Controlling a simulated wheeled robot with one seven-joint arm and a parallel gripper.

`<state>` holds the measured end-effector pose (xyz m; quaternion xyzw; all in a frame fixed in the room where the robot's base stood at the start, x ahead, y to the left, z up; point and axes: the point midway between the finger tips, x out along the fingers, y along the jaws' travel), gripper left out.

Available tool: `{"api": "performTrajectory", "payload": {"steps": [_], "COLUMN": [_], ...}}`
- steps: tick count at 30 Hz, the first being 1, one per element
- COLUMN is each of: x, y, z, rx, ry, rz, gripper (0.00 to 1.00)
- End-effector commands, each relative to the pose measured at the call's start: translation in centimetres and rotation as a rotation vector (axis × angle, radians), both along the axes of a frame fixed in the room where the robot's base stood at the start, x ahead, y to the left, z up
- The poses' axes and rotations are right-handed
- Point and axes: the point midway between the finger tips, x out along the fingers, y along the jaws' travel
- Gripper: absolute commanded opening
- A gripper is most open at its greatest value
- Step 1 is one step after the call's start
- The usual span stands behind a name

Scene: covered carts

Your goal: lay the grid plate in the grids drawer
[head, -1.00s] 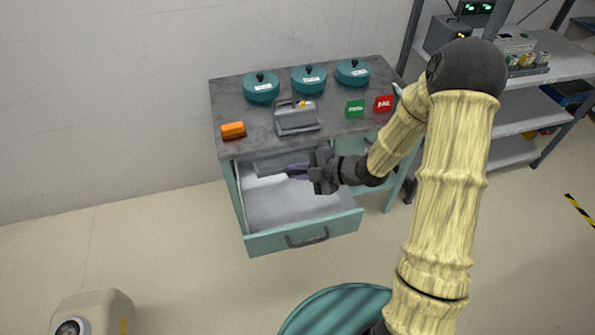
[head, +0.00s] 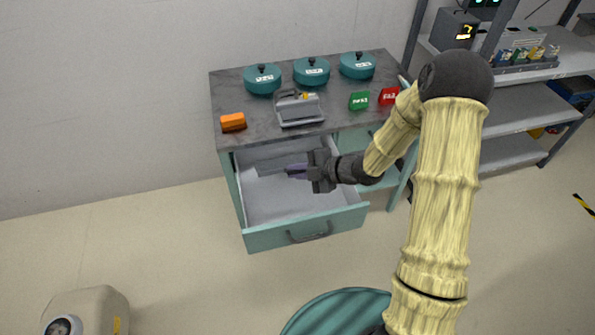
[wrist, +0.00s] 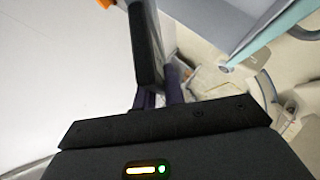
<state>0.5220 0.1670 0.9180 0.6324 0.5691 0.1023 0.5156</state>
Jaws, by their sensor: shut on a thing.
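The grid plate (head: 275,164) is a flat grey piece, seen over the inside of the open drawer (head: 307,232) in the head view. The drawer is pulled out on the left of the teal cart and has a pale, bare floor. My gripper (head: 297,171) has purple fingers and is shut on the plate's right end, over the drawer. In the wrist view the plate (wrist: 145,45) shows nearly edge-on as a dark strip ahead of the fingers (wrist: 160,97). I cannot tell whether the plate touches the drawer floor. No drawer label is readable.
The cart top (head: 240,105) holds several teal lidded pots, a grey device (head: 298,108), an orange block (head: 233,122), a green block (head: 359,101) and a red block (head: 389,96). A metal shelf (head: 510,115) stands at right.

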Motion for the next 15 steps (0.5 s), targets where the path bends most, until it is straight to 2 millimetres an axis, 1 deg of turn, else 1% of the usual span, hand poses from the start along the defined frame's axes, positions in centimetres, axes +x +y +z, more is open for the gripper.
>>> {"api": "performTrajectory", "payload": {"steps": [1,12,15], "x": [0.2,1.1,1.7], "y": [0.1,0.4,0.5], "z": [-0.6,-3.4,-3.7], "rx": [0.001,0.001,0.0], "ry": [-0.003,-0.002,-0.003], "rz": [0.001,0.001,0.002], "gripper": [0.0,0.0,0.0]}}
